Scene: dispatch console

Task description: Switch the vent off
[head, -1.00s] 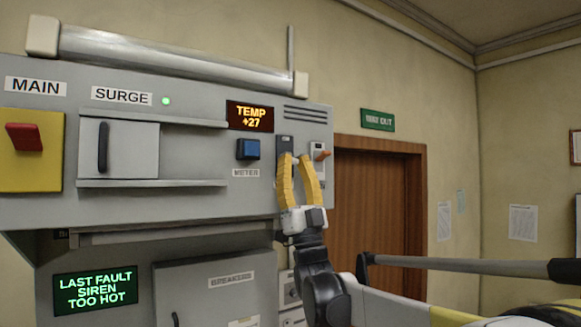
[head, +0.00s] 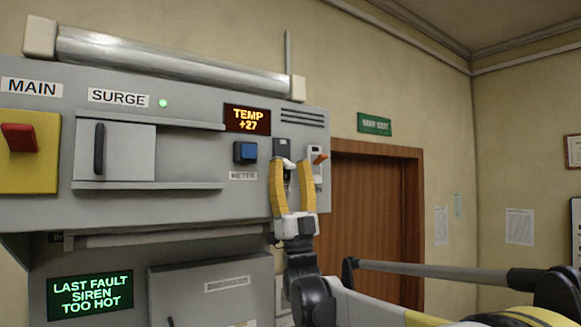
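No label reading "vent" can be made out. At the right end of the grey console is a dark switch plate (head: 282,147), its lower part hidden behind my gripper. Just right of it is a pale switch plate (head: 314,178) with an orange lever (head: 320,158) sticking out to the right. My gripper (head: 291,164) has its two yellow fingers pointing up and spread apart, with the tips in front of the lower part of the dark plate and just left of the orange lever. Nothing shows held between them. I cannot tell whether a fingertip touches either switch.
Left of the switches are a blue METER button (head: 245,152) and an orange TEMP display (head: 247,119) reading +27. A SURGE sliding cover (head: 128,152) and a red MAIN lever (head: 20,137) are further left. A breaker cabinet (head: 195,290) is below. A brown door (head: 370,215) stands behind.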

